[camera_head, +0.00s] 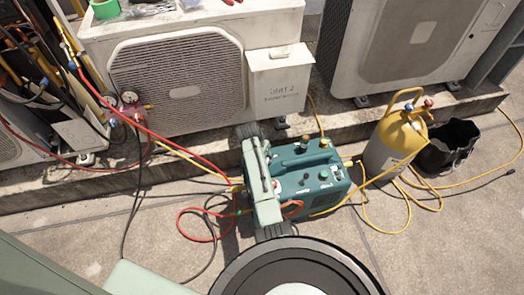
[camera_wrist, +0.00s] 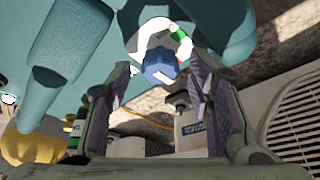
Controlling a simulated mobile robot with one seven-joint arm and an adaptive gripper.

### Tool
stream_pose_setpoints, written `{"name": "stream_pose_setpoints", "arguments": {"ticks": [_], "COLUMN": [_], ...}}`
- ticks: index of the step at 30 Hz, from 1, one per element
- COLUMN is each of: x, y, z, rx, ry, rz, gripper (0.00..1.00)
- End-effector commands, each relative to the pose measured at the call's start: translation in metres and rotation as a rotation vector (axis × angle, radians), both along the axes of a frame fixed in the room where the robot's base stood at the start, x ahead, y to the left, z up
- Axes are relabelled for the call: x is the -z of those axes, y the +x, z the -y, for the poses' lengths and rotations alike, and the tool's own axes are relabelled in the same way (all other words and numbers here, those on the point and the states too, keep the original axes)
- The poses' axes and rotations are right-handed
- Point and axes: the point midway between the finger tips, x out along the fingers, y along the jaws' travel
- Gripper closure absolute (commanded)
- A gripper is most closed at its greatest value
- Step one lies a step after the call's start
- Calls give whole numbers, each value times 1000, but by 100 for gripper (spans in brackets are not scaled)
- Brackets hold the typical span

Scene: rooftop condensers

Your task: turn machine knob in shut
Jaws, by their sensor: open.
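The teal machine (camera_head: 325,184) stands on the ground in front of the condenser, with several small knobs on top. In the wrist view its teal body (camera_wrist: 65,45) fills the upper left. A blue knob (camera_wrist: 160,70) sits on a pale fitting (camera_wrist: 148,38) beside a small green part (camera_wrist: 180,35). My gripper (camera_wrist: 160,66) is open, one finger on each side of the blue knob in the picture. Gaps show on both sides; I cannot tell its distance in depth. In the head view, a pale green link covers the machine's left end, and the blue knob cannot be made out.
A condenser (camera_head: 185,80) with a box stands behind the machine on a low ledge. A yellow-topped cylinder (camera_head: 397,140) and a black bucket (camera_head: 450,148) stand to the right. Red, yellow and black hoses run across the ground. The right foreground is mostly clear.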

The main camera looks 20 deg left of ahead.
Motion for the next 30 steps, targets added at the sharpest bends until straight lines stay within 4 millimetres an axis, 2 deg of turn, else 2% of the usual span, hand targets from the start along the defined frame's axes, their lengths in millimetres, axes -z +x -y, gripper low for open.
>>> {"name": "stream_pose_setpoints", "arguments": {"ticks": [5,12,18,23,30], "x": [-19,-68,-98,-108,-110], "y": [-8,-27,-40,-44,-44], "z": [-2,-6,-8,-8,-8], "rx": [-1,-1,-2,0,0], "ry": [2,3,1,1,0], "rz": [2,4,2,2,1], "gripper": [53,53,53,53,53]}}
